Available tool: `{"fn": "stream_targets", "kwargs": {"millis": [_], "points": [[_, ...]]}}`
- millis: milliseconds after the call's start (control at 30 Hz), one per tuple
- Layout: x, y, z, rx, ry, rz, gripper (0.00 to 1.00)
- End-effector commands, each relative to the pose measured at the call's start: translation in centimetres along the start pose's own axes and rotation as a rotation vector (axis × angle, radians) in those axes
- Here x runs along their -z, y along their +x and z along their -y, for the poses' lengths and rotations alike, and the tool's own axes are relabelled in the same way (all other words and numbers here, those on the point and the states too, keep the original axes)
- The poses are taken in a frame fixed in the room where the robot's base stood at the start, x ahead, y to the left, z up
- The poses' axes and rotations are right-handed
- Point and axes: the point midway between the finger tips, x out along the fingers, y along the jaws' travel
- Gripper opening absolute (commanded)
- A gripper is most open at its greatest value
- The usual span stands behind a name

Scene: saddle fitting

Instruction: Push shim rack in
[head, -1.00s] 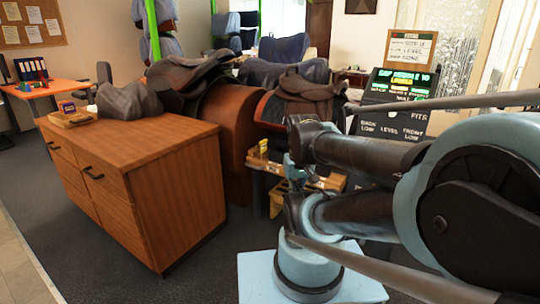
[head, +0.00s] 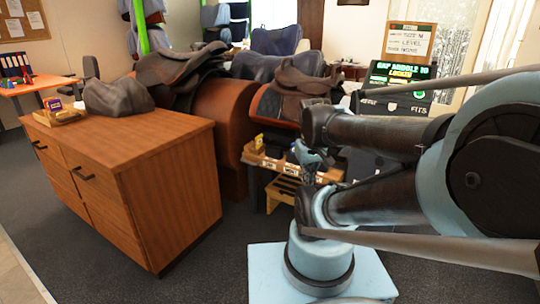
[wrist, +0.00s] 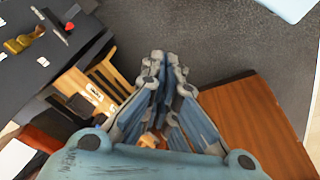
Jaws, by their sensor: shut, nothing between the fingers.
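The shim rack (head: 272,163) is a light wooden tray with small white labels on its front edge. It sits low below the saddle stand in the head view. A labelled wooden part that looks like the rack (wrist: 92,88) shows left of my gripper in the wrist view. My gripper (head: 312,157) is in front of the rack's right part in the head view and hides some of it. In the wrist view my gripper (wrist: 163,58) has its fingertips together with nothing between them. I cannot tell whether it touches the rack.
A wooden cabinet (head: 125,175) stands at the left, with a small tray (head: 58,115) and a dark saddle-shaped piece on top. Saddles (head: 300,85) rest on stands behind the rack. A lit sign (head: 402,71) stands at the right. Dark floor is open before the cabinet.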

Motion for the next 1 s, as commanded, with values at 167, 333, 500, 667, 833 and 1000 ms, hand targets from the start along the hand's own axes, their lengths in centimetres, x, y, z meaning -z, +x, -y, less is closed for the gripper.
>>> {"fn": "stream_targets", "kwargs": {"millis": [167,333,500,667,833,1000], "points": [[4.4,-0.9,-1.2,-0.052,-0.201,-0.006,0.00],[8.7,-1.1,-2.2,-0.103,-0.398,-0.006,0.00],[13.2,-0.9,-2.8,-0.155,-0.594,0.000,0.00],[17.5,-0.2,-3.1,-0.205,-0.779,0.012,0.00],[22.1,1.0,-3.1,-0.260,-0.974,0.031,0.00],[26.6,2.8,-2.8,-0.314,-1.168,0.058,0.00]]}}
